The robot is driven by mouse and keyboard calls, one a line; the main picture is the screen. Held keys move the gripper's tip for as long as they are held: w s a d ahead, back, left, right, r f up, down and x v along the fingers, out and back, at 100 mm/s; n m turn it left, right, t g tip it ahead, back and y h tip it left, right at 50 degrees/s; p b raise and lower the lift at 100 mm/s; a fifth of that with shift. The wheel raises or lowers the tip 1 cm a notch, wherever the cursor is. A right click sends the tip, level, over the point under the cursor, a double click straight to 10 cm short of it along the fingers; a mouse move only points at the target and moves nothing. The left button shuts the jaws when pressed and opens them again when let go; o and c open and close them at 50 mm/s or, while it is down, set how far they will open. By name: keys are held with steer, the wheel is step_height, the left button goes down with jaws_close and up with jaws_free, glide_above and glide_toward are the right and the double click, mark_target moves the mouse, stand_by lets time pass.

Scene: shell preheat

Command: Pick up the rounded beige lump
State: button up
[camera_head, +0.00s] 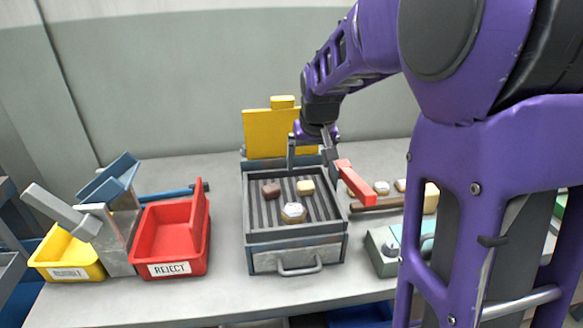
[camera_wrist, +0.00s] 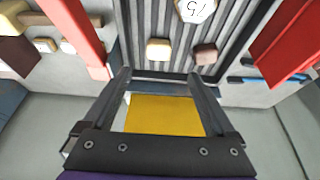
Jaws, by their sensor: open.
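A rounded beige lump (camera_head: 305,187) lies on the dark grooved bed of the grey drawer-like tray (camera_head: 296,240), toward the back right. It also shows in the wrist view (camera_wrist: 158,49), just beyond the fingertips and roughly between them in line. A brown lump (camera_head: 271,190) lies to its left, and a pale hexagonal piece (camera_head: 293,212) in front of both; the wrist view shows dark marks on the hexagonal piece (camera_wrist: 194,8). My gripper (camera_head: 313,168) is open and empty above the back edge of the tray. Its fingers (camera_wrist: 158,76) are apart, with nothing between them.
A yellow panel (camera_head: 270,134) stands upright behind the tray. A red bar (camera_head: 355,182) sticks out at the tray's right side. Further right lie small beige pieces (camera_head: 381,187) and a grey-green device (camera_head: 383,248). A red REJECT bin (camera_head: 170,240) and a yellow bin (camera_head: 68,256) stand left.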

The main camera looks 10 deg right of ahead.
mark_target(306, 184)
steer(key=x, duration=0.4)
steer(key=shift+w+f, duration=0.15)
steer(key=shift+w, duration=0.05)
steer(key=x, duration=0.5)
steer(key=shift+s+d+f+b, duration=0.15)
steer(key=shift+s+f+b, duration=0.1)
steer(key=shift+b, duration=0.15)
jaws_close()
steer(key=shift+r, duration=0.15)
